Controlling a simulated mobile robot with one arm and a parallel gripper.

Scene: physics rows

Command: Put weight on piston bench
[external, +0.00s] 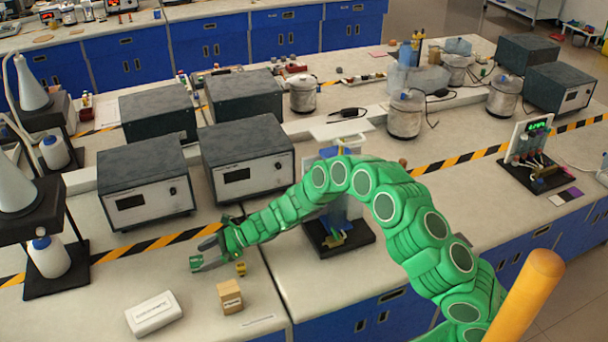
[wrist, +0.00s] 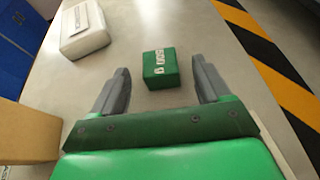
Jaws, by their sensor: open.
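My gripper (external: 205,254) is open and empty, low over the left part of the near bench. In the wrist view its two grey fingers (wrist: 158,90) are apart. A green block with white lettering (wrist: 160,67) lies just beyond the fingertips, roughly between their lines; it also shows in the external view (external: 196,264). A small yellow object (external: 240,268) is beside the gripper. I cannot tell which one is the weight. A black-based apparatus (external: 350,246) stands to the right, partly hidden by my arm; it may be the piston bench.
A cardboard box (external: 230,297) stands close to the gripper, at the left edge of the wrist view (wrist: 25,132). A white box (external: 153,313) lies nearby. Grey instrument boxes (external: 145,183) stand behind striped tape (external: 150,246). Another black-based apparatus with a display (external: 537,172) is far right.

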